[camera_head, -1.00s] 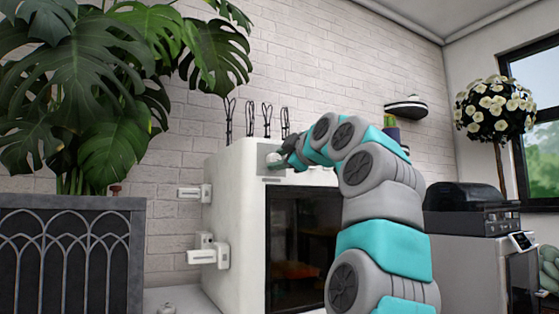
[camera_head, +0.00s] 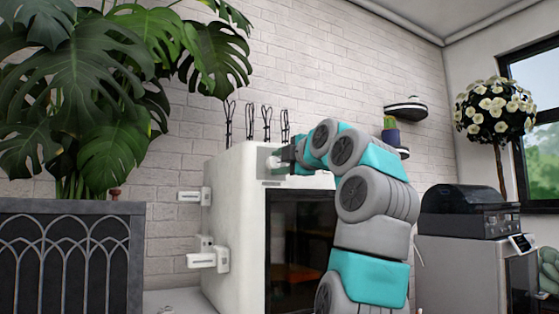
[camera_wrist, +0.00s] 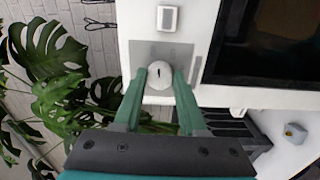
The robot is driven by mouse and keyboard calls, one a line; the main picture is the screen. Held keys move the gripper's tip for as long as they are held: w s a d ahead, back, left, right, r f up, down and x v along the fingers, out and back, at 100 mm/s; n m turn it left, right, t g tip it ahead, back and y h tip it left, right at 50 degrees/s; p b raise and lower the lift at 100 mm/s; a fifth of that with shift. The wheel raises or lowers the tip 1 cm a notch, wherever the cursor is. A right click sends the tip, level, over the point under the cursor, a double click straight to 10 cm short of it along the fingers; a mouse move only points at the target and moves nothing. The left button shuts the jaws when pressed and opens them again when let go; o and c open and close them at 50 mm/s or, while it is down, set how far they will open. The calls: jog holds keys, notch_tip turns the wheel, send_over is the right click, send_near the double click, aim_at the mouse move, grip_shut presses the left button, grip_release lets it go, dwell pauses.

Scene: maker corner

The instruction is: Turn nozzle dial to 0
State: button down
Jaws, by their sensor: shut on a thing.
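The nozzle dial (camera_wrist: 158,74) is a round white knob with a small dark mark, on a grey panel (camera_wrist: 180,52) of the white machine. My gripper (camera_wrist: 160,74) has its two green fingers on either side of the dial, shut on it. In the head view my gripper (camera_head: 281,158) is at the upper front of the white machine (camera_head: 236,215), against the grey panel. My wrist hides much of the panel there. I cannot read any numbers around the dial.
The machine has a dark window (camera_head: 300,240) below the panel. A white square button (camera_wrist: 167,18) sits near the dial. White brackets (camera_head: 208,260) stick out from the machine's left side. A large leafy plant (camera_head: 110,100) stands left, and a black-topped appliance (camera_head: 470,210) stands right.

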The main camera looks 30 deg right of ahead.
jog(key=n+p, duration=0.2)
jog(key=n, duration=0.1)
jog(key=shift+w+r+n, duration=0.1)
jog(key=shift+w+n, duration=0.05)
jog(key=shift+n, duration=0.25)
jog(key=n+p, duration=0.2)
jog(key=n, duration=0.1)
jog(key=shift+n, duration=0.3)
jog(key=n, duration=0.3)
jog(key=shift+n, duration=0.3)
jog(key=n, duration=0.5)
jog(key=shift+a+n+p, duration=0.1)
jog(key=shift+n+p, duration=0.2)
jog(key=shift+c, duration=2.3)
grip_release()
